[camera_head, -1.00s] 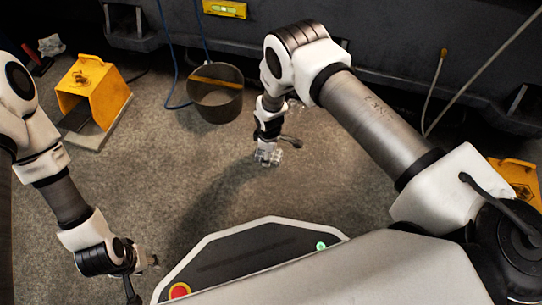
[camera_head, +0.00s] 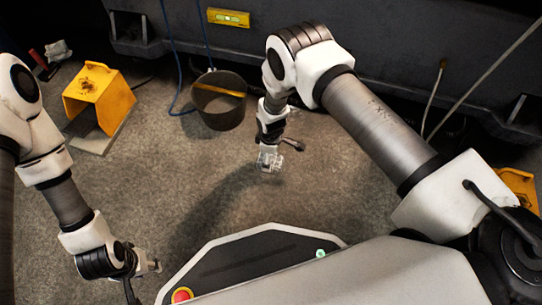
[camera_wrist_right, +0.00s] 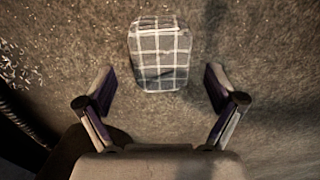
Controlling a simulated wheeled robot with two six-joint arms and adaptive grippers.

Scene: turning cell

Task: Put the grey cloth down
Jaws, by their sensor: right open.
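The grey cloth (camera_wrist_right: 160,55) is a folded, checked pad with pale lines, seen in the right wrist view against the brown-grey floor. My right gripper (camera_wrist_right: 160,76) is open, with one finger on each side of the cloth's near part and a visible gap on both sides. In the head view the cloth shows as a small pale checked patch (camera_head: 268,162) at the end of my right arm; the fingers are hard to make out there. My left gripper (camera_head: 152,267) is at the lower left, away from the cloth, too small to read its jaws.
A round bin (camera_head: 218,104) stands behind the right gripper. A yellow guard (camera_head: 97,95) is at the left, with a crumpled pale rag (camera_head: 58,51) beyond it. A dark machine base (camera_head: 385,45) runs along the back. The floor around the cloth is mostly clear.

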